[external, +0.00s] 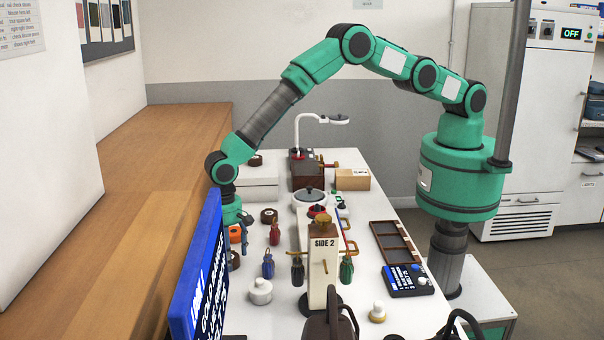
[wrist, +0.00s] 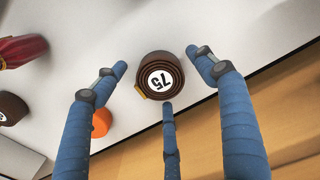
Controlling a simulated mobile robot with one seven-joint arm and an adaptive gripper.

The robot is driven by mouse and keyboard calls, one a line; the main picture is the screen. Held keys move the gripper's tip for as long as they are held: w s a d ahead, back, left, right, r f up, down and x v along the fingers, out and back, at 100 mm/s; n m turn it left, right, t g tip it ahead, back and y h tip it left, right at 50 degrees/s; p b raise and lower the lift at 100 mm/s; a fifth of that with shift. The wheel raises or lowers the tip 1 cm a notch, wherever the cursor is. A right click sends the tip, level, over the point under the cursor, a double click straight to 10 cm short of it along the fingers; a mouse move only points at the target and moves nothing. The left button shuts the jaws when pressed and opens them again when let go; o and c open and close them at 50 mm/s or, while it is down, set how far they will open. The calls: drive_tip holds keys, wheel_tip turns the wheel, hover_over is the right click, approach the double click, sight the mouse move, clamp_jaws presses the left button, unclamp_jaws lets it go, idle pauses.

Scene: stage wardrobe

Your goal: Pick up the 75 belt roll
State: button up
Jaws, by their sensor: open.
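The 75 belt roll (wrist: 158,78) is a brown coiled strap with a white round label reading 75, seen upside down in the wrist view. It sits on the white table between the spread fingers of my gripper (wrist: 165,82), which is open and empty. Two blue fingers flank the roll with gaps, and a third points at its lower edge. In the external view my gripper (external: 243,238) points down at the table's left side. A brown roll (external: 235,260) near it there appears to be the same one, partly hidden by the blue sign.
An orange object (wrist: 102,122) lies close beside the roll. A dark red object (wrist: 20,49) and another brown roll (wrist: 10,108) lie farther left. A wooden ledge (wrist: 285,115) runs along the table edge. The blue sign (external: 200,270) stands in front of my gripper in the external view.

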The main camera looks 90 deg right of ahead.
idle(0.4)
drive_tip(key=c, duration=1.3)
drive_tip(key=shift+r, duration=0.1)
wheel_tip(320, 180, up, 10)
drive_tip(key=shift+p, duration=0.4)
